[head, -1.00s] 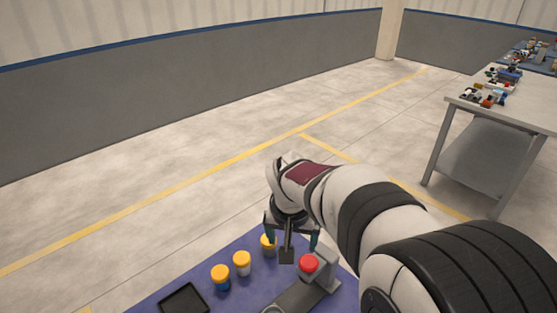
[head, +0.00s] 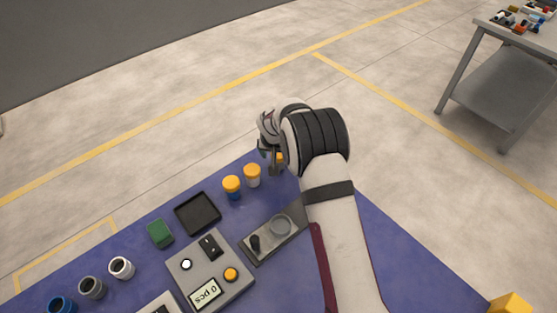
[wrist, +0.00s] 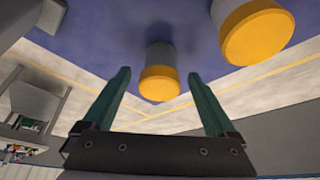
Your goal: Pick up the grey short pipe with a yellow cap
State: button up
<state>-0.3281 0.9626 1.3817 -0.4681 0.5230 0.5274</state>
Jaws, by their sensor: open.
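The grey short pipe with a yellow cap (wrist: 160,72) stands at the upper centre of the wrist view, between the lines of my two fingers. Gaps show on both sides of it, so the fingers are not closed on it. In the head view only part of its yellow cap (head: 280,157) shows beside my gripper (head: 270,160); my arm and gripper hide the rest. My gripper is open and empty, at the far edge of the blue table mat.
A white pipe with a yellow cap (head: 252,175) stands close to the left, also at upper right in the wrist view (wrist: 252,32). A blue one with a yellow cap (head: 232,187) is beyond it. A black tray (head: 198,213) and a grey fixture (head: 272,232) are nearer.

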jog(key=c, duration=1.5)
